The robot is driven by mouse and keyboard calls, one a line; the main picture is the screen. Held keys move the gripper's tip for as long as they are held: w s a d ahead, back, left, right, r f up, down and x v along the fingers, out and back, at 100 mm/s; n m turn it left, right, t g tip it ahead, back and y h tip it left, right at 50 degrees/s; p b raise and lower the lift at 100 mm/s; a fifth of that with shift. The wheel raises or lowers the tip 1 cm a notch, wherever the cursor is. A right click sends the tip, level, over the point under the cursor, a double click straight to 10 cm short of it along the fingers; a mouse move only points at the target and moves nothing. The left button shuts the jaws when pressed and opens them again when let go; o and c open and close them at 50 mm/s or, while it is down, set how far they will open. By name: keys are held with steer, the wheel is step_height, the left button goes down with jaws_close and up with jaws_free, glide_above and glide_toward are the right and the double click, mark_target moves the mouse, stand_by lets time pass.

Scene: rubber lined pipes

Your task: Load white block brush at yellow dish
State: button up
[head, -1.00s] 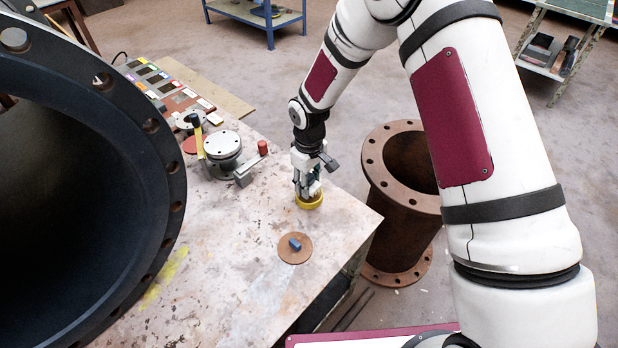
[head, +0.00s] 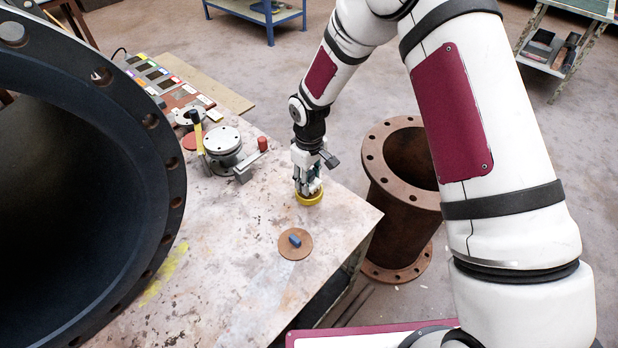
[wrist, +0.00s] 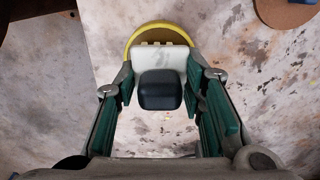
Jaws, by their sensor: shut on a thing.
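My gripper (head: 308,188) points down over the yellow dish (head: 309,199) near the table's right edge. In the wrist view its green-padded fingers are shut on the white block brush (wrist: 160,66), with a dark part of it (wrist: 160,90) between the pads. The brush's white head lies over the yellow dish (wrist: 133,44), whose rim shows around its far side. Most of the dish's inside is hidden by the brush. I cannot tell whether the brush touches the bottom of the dish.
A brown disc (head: 295,244) with a blue block (head: 295,240) lies nearer on the table. A grey flanged fitting (head: 223,145) stands to the left. A large dark flanged pipe (head: 150,190) fills the left side. A rusty flanged pipe (head: 408,205) stands right of the table.

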mark_target(310, 173)
steer(key=shift+f+b, duration=0.3)
steer(key=shift+f, duration=0.15)
stand_by(1.3)
steer(key=shift+r, duration=0.15)
steer(key=shift+r+p, duration=1.6)
steer(key=shift+r, duration=1.85)
steer(key=shift+d, duration=0.1)
